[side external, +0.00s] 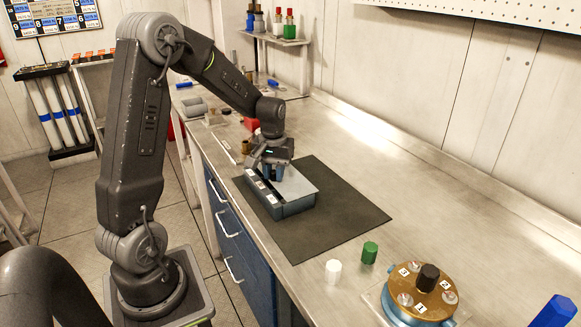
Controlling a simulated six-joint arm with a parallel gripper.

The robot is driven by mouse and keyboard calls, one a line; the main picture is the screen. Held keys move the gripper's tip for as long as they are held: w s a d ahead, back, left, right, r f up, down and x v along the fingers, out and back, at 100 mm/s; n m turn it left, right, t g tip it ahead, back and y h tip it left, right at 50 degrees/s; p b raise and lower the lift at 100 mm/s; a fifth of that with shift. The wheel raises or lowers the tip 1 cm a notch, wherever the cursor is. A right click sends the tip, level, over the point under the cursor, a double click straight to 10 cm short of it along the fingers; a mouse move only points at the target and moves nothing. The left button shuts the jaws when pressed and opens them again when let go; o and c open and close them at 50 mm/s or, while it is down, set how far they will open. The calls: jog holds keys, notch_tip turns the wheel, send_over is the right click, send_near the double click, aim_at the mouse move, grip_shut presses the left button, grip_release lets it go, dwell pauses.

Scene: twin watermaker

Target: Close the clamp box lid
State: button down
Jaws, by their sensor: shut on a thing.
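The clamp box (295,208) is a grey-blue box on a dark mat (335,215) on the bench. A lighter grey panel, which looks like its lid (297,184), lies across the top on the right side. Small pale labels show along its left part. I cannot tell whether the lid is fully down.
A white cylinder (333,271) and a green cylinder (370,252) stand in front of the mat. A round brass-topped fixture (425,290) is at the front right, near a blue object (553,312). The bench right of the mat is clear.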

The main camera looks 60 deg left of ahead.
jog(key=shift+s, duration=0.9)
jog(key=c, duration=1)
grip_release()
jog(key=shift+o, duration=0.2)
notch_tip(320, 180, up, 14)
